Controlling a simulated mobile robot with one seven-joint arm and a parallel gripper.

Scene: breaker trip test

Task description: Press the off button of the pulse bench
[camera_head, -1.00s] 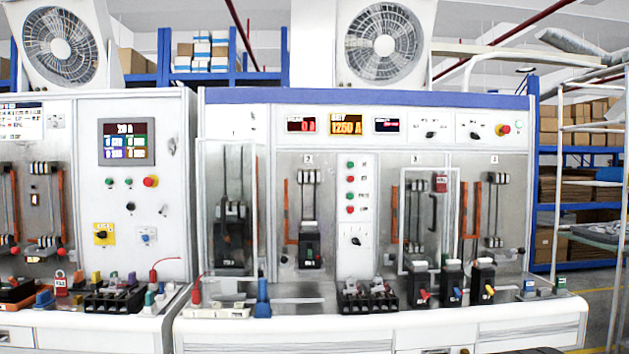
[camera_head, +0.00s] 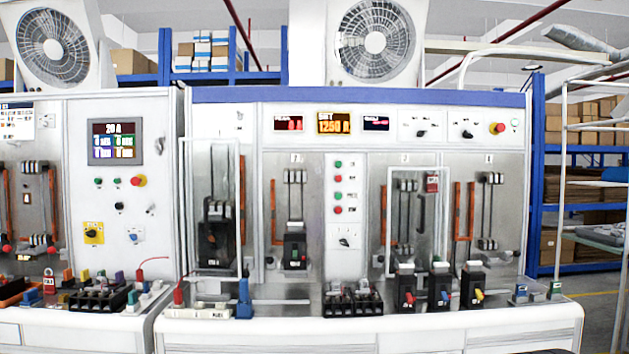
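A wide white bench with a blue top edge (camera_head: 360,97) fills the middle and right. It has red and amber displays, one reading about 1250 A (camera_head: 333,123). A narrow white panel (camera_head: 345,262) on it carries a column of small round buttons: an upper green button (camera_head: 338,164), an upper red button (camera_head: 338,179), a lower green button (camera_head: 338,195) and a lower red button (camera_head: 338,210). Their labels are too small to read, so I cannot tell which one is marked off. My gripper is not in view.
A second bench stands at left with a screen (camera_head: 114,141) and a red button (camera_head: 139,180). A red emergency-type knob (camera_head: 497,128) is at the right bench's upper right. Several black breakers, including one with a red lever (camera_head: 407,290), and a terminal block (camera_head: 352,301) stand on its ledge.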

